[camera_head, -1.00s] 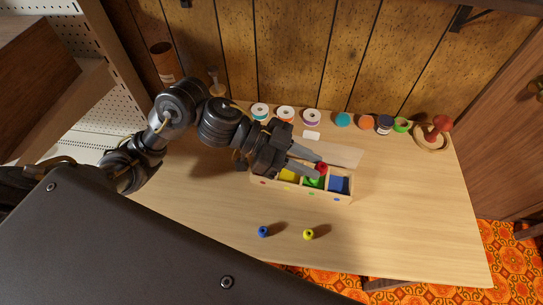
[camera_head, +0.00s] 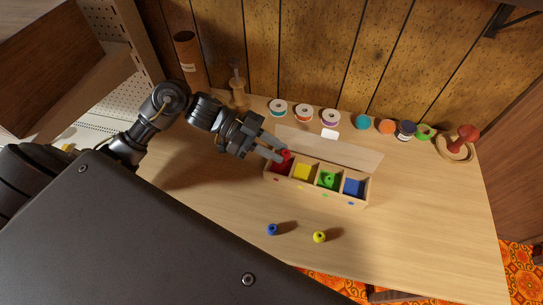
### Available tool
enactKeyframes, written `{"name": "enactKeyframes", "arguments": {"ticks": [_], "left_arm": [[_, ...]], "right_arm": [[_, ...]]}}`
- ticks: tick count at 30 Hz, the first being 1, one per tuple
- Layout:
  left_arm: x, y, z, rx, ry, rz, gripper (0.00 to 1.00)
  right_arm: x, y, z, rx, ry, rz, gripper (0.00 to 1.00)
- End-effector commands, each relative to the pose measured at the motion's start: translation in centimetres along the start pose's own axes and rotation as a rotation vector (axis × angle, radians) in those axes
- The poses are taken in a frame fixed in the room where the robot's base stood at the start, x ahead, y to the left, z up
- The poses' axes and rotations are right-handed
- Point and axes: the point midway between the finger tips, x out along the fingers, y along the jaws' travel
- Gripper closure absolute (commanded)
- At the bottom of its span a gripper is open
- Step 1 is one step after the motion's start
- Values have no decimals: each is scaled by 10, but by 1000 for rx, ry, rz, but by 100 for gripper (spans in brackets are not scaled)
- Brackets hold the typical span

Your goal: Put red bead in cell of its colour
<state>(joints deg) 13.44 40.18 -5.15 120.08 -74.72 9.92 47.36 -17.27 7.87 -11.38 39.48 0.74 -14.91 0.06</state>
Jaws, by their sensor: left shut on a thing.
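The wooden box (camera_head: 312,190) has a row of cells with red, yellow, green and blue floors. My left gripper (camera_head: 281,154) is shut on the red bead (camera_head: 287,154). It holds the bead at the back of the red cell (camera_head: 280,166), at the box's left end; the exact height above the cell is hard to tell. A green bead (camera_head: 329,179) appears to sit in the green cell. The blue bead (camera_head: 272,229) and the yellow bead (camera_head: 319,237) stand on the table in front of the box. My right gripper is not in view.
A pale flat lid or board (camera_head: 335,149) lies behind the box. Spools (camera_head: 303,112), small jars (camera_head: 405,129) and a red pincushion (camera_head: 467,134) in a wooden dish line the table's back. The table right of the box is clear.

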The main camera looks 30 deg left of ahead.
Motion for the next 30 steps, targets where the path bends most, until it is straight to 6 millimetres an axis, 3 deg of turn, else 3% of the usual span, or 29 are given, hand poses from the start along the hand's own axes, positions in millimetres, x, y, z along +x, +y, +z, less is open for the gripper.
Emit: {"name": "enactKeyframes", "arguments": {"ticks": [5,13,30], "left_arm": [[-1,-2,6,-2,-1,0,100],[7,-4,38,-2,1,0,100],[12,-3,49,-1,-3,2,100]], "right_arm": [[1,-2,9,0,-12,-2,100],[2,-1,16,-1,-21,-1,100],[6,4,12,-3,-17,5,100]]}}
